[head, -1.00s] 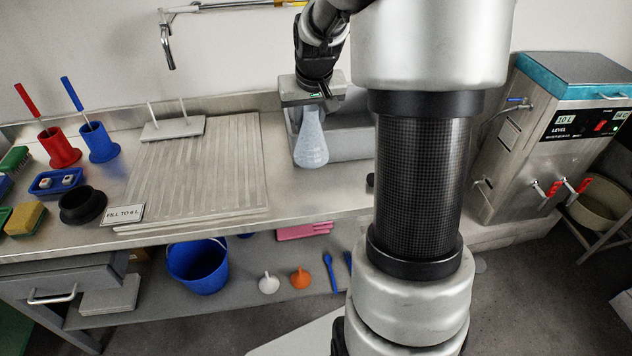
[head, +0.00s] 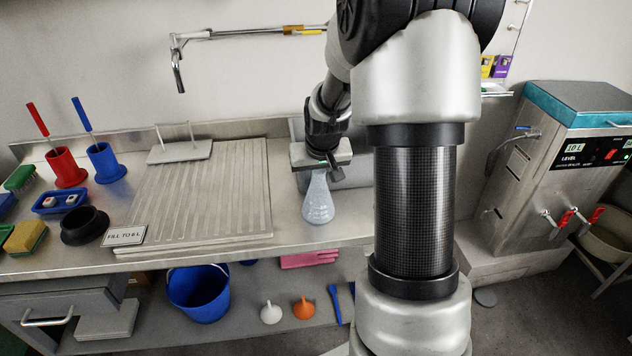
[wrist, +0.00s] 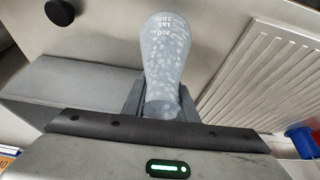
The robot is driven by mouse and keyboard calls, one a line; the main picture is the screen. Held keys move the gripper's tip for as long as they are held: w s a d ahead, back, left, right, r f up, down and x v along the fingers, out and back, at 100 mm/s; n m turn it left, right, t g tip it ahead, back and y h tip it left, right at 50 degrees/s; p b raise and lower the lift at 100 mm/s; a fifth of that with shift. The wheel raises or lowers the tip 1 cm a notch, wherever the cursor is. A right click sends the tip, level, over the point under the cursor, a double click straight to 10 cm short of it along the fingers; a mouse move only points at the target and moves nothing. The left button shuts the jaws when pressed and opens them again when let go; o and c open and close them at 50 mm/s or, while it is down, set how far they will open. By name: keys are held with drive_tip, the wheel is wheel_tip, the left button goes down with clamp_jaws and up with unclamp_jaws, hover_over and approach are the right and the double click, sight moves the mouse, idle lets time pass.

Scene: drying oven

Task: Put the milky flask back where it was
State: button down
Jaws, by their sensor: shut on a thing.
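The milky flask (head: 318,201) is a cloudy, pale blue-white conical flask with its wide base down. My gripper (head: 318,165) is shut on its neck from above. The flask is upright, over the steel bench to the right of the ribbed draining board; I cannot tell whether its base touches the bench. In the wrist view the flask (wrist: 165,60) sticks out from between the fingers, with white volume marks on its wall. Its neck is partly hidden by my gripper.
A black ring (head: 84,225) and a sign (head: 124,236) stand further left. A grey box (head: 358,165) is behind the flask. A steel water bath (head: 560,180) stands right.

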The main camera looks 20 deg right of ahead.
drive_tip(key=shift+f, duration=0.1)
drive_tip(key=c, duration=1.4)
unclamp_jaws()
drive_tip(key=shift+c, duration=0.2)
drive_tip(key=shift+r, duration=0.45)
drive_tip(key=p+v, duration=0.2)
drive_tip(key=v, duration=0.9)
drive_tip(key=shift+s+r, duration=0.2)
